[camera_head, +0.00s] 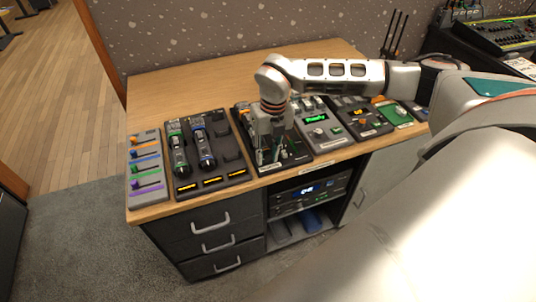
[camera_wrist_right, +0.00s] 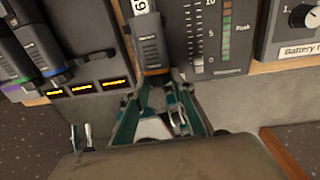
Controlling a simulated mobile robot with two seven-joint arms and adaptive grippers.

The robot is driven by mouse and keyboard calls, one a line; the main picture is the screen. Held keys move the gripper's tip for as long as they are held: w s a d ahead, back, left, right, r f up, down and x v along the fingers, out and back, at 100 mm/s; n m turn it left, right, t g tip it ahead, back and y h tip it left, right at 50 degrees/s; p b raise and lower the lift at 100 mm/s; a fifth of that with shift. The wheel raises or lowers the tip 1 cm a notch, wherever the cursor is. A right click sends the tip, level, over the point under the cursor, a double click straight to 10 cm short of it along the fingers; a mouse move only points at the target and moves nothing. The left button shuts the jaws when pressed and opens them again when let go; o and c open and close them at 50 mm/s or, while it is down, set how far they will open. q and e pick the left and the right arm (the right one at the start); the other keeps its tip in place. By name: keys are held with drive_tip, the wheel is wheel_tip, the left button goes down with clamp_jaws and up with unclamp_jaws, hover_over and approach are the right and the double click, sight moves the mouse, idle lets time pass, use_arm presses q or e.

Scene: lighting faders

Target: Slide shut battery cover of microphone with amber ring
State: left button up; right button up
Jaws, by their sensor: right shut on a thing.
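My right gripper (camera_head: 268,155) points down over a black panel in the middle of the desk. In the wrist view its fingers (camera_wrist_right: 160,88) are shut at the lower end of a dark slim body (camera_wrist_right: 148,45) with a white label, which looks like a microphone. Two other microphones, one green-ringed (camera_head: 179,155) and one blue-ringed (camera_head: 203,150), lie in a black dock. My left gripper is not in view.
The dock (camera_head: 231,147) has a microphone-free place at its right. A grey slider panel (camera_head: 146,165) stands at the left. A grey unit with a green display (camera_head: 318,130) and further control units stand to the right. Drawers (camera_head: 215,240) are below the wooden desk top (camera_head: 150,100).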

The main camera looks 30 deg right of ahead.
drive_tip(key=shift+w+d, duration=0.2)
drive_tip(key=shift+w, duration=0.7)
drive_tip(key=shift+w+d, duration=0.25)
drive_tip(key=shift+w, duration=0.6)
drive_tip(key=shift+w+d, duration=0.2)
drive_tip(key=shift+w, duration=0.7)
drive_tip(key=o, duration=1.1)
drive_tip(key=shift+r, duration=0.1)
